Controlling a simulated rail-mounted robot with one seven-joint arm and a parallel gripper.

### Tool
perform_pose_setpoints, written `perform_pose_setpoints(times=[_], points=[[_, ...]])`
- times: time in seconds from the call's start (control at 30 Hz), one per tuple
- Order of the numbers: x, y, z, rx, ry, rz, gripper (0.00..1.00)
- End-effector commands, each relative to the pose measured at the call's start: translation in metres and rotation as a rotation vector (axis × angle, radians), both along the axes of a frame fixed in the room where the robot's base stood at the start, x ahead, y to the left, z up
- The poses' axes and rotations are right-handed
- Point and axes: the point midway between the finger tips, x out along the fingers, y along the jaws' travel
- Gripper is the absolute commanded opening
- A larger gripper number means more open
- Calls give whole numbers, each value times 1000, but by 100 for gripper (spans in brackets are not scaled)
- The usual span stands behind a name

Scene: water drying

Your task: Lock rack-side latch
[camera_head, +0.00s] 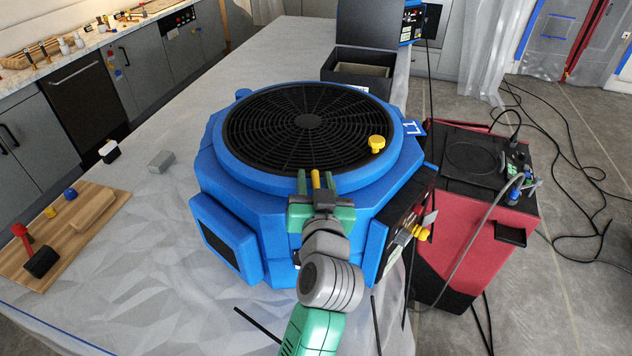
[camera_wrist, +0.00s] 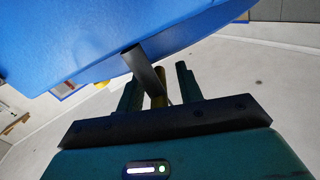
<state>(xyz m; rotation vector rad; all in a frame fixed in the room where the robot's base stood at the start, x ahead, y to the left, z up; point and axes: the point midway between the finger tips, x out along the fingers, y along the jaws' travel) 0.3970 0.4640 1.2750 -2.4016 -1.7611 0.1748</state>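A yellow bar, likely the latch handle (camera_head: 316,180), stands at the near rim of the big blue fan unit (camera_head: 232,166). I cannot tell for sure that it is the rack-side latch. My gripper (camera_head: 316,183) has green fingers, one on each side of the bar, with gaps showing. In the wrist view, the yellow bar (camera_wrist: 159,97) shows between the two fingers of my gripper (camera_wrist: 158,88), apart from both. A dark grey strut (camera_wrist: 143,69) runs from the blue housing (camera_wrist: 90,40) down toward the bar and partly covers it.
A yellow knob (camera_head: 377,143) sits on the black fan grille (camera_head: 290,110). A red and black machine (camera_head: 460,235) with cables stands close on the right. A wooden board (camera_head: 62,235) with small parts lies at left. An open dark box (camera_head: 358,75) stands behind the fan.

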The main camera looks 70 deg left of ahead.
Motion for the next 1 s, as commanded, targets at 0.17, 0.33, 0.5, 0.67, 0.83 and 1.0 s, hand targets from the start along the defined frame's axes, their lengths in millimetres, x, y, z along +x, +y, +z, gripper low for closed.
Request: perform_pose_setpoints(times=[0.17,0.33,0.5,0.67,0.83,1.0], points=[[-1,-6,-1,1,0,-2,36],[-11,-38,-2,1,0,-3,36],[-20,-66,-1,1,1,-2,36],[-23,-75,0,0,0,-1,36],[-23,-75,0,0,0,0,36],[-24,-75,0,0,0,0,36]])
